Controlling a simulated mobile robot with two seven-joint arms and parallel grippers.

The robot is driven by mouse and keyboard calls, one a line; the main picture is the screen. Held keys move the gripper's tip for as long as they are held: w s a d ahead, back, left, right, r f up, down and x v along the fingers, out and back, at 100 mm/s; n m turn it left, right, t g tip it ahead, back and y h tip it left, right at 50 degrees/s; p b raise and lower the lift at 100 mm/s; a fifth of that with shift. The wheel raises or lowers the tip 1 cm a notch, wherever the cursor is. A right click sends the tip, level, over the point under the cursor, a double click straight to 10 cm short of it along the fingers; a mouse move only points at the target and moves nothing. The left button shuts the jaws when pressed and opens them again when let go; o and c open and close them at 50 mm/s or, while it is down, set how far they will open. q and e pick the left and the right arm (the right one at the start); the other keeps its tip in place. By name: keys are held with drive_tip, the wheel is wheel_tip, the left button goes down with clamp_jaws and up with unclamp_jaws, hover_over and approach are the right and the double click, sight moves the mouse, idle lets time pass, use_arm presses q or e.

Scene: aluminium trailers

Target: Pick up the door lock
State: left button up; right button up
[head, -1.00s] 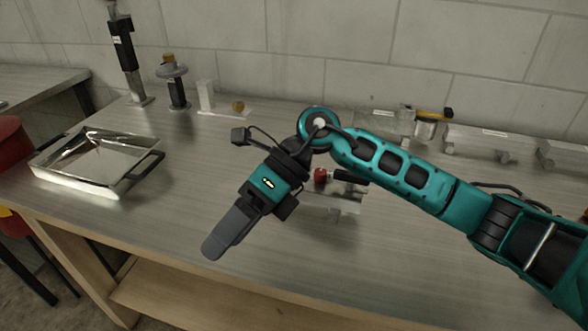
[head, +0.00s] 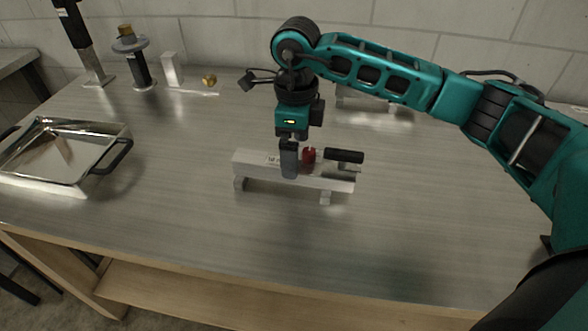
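A pale metal stand (head: 265,171) with a small label stands on the workbench in the middle of the head view. On it are a red cylindrical part (head: 309,156) and a black handle-like piece (head: 344,156) on a metal bit, which look like the door lock; I cannot tell for certain. My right gripper (head: 289,172) points straight down at the stand, just left of the red part. Its fingers overlap in this view, so their opening is hidden, and I cannot tell whether they touch anything. My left gripper is out of view.
A shiny metal tray (head: 60,155) with black handles sits at the left. A black post (head: 77,40), a flanged black cylinder (head: 137,60) and a small brass knob (head: 209,79) stand at the back. The bench (head: 200,235) is clear in front of the stand.

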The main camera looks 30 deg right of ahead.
drive_tip(key=shift+f, duration=2.75)
drive_tip(key=shift+w+r, duration=0.1)
drive_tip(key=shift+r, duration=0.05)
drive_tip(key=c, duration=1.3)
